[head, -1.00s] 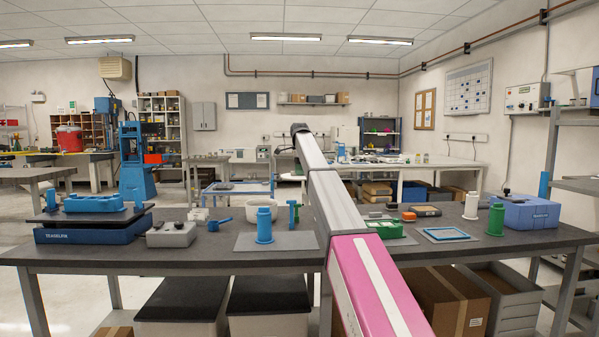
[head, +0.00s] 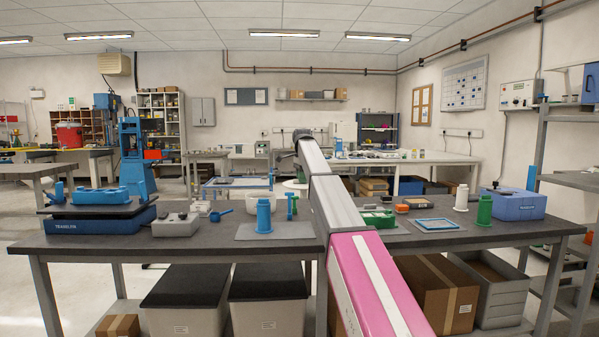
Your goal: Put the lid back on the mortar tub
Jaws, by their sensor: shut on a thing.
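A white tub (head: 262,197), which looks like the mortar tub, stands on the dark bench, partly hidden behind a blue flanged cylinder (head: 264,216). A pale, flat, rounded edge (head: 294,184) shows just left of my arm, right of and beyond the tub. It may be the lid, but most of it is hidden and I cannot tell whether it is held. My arm runs up the middle of the view and hides my gripper and its fingers.
Around the tub are a blue scoop (head: 220,214), a blue upright clamp (head: 292,206) and a grey mat (head: 245,231). Left is a blue platform scale (head: 97,226); right are a blue frame (head: 436,224), a green cylinder (head: 485,210) and a blue case (head: 514,203).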

